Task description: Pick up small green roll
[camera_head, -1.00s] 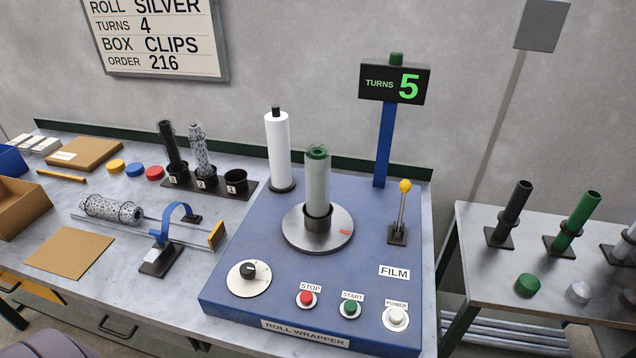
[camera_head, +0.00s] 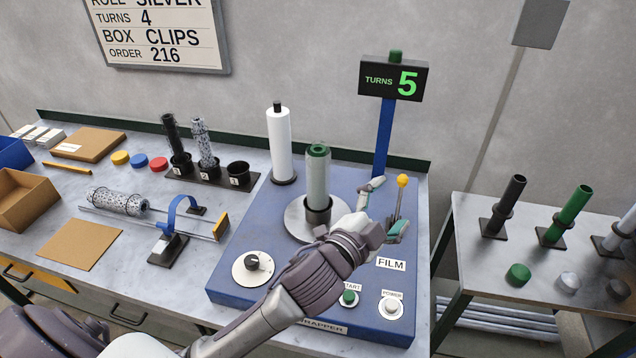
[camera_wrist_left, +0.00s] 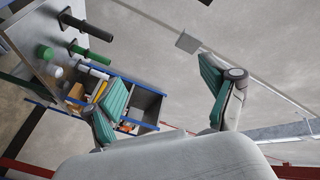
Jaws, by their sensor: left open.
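A roll with a green core end, wrapped in pale film (camera_head: 317,178), stands upright on the wrapper's round turntable (camera_head: 298,228). My left gripper (camera_head: 387,208) is open and empty over the right part of the blue wrapper. Its fingers are to the right of the film-wrapped roll, close to the yellow-knobbed lever (camera_head: 399,202); I cannot tell whether they touch it. My right gripper is not in view.
A white film roll (camera_head: 280,145) stands behind the turntable. A blue post carries the turns display (camera_head: 394,80). A dark tube (camera_head: 508,205) stands beside the green tube, with a green cap (camera_head: 517,275) in front. A gap separates the bench from the side table.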

